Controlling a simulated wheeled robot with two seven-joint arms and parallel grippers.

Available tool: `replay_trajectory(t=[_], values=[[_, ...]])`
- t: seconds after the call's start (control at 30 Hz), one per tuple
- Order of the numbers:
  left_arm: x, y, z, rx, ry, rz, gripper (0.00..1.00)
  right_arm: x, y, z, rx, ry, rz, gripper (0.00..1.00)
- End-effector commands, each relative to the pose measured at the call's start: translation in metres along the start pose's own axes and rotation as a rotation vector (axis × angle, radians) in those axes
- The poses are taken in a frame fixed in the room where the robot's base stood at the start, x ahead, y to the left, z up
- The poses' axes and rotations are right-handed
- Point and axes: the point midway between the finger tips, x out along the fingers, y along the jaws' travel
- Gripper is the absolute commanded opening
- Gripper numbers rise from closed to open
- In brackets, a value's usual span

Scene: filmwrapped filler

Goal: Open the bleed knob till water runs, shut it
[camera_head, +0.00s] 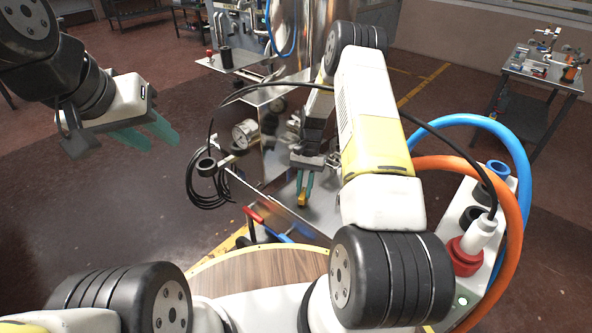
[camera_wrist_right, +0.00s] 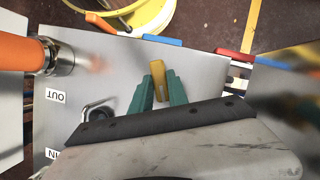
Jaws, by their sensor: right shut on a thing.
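My right gripper (camera_head: 304,190) reaches down over a grey metal panel. In the right wrist view its teal fingers (camera_wrist_right: 160,90) are shut on a small yellow knob (camera_wrist_right: 158,80), which I take for the bleed knob. The knob's base is partly hidden by the fingers. The knob also shows as a yellow spot in the head view (camera_head: 302,200). No running water shows in either view. My left gripper (camera_head: 150,135) hangs at the upper left, far from the panel, with its teal fingers apart and empty.
A pressure gauge (camera_head: 244,133) and coiled black cable (camera_head: 203,185) are left of my right gripper. Blue (camera_head: 500,135) and orange hoses arch at the right.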

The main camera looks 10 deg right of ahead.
Motion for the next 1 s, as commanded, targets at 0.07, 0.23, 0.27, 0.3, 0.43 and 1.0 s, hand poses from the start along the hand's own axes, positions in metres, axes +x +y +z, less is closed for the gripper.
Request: replay_trajectory(t=[0.07, 0.23, 0.27, 0.3, 0.43, 1.0], values=[[0.0, 0.0, 0.0, 0.0, 0.0, 0.0, 0.36, -0.0006, -0.0018, -0.0003, -0.064, 0.002, 0.026, 0.0], [0.0, 0.0, 0.0, 0.0, 0.0, 0.0, 0.36, -0.0004, -0.0022, -0.0003, -0.18, 0.002, 0.075, 0.0], [0.0, 0.0, 0.0, 0.0, 0.0, 0.0, 0.36, -0.0004, -0.0024, -0.0003, -0.198, 0.002, 0.082, 0.0], [0.0, 0.0, 0.0, 0.0, 0.0, 0.0, 0.36, -0.0004, -0.0025, -0.0002, -0.22, 0.002, 0.091, 0.0], [0.0, 0.0, 0.0, 0.0, 0.0, 0.0, 0.36, -0.0003, -0.0022, -0.0001, -0.279, 0.002, 0.116, 0.0], [0.0, 0.0, 0.0, 0.0, 0.0, 0.0, 0.36, -0.0003, -0.0024, 0.0001, -0.357, 0.002, 0.148, 0.0]])
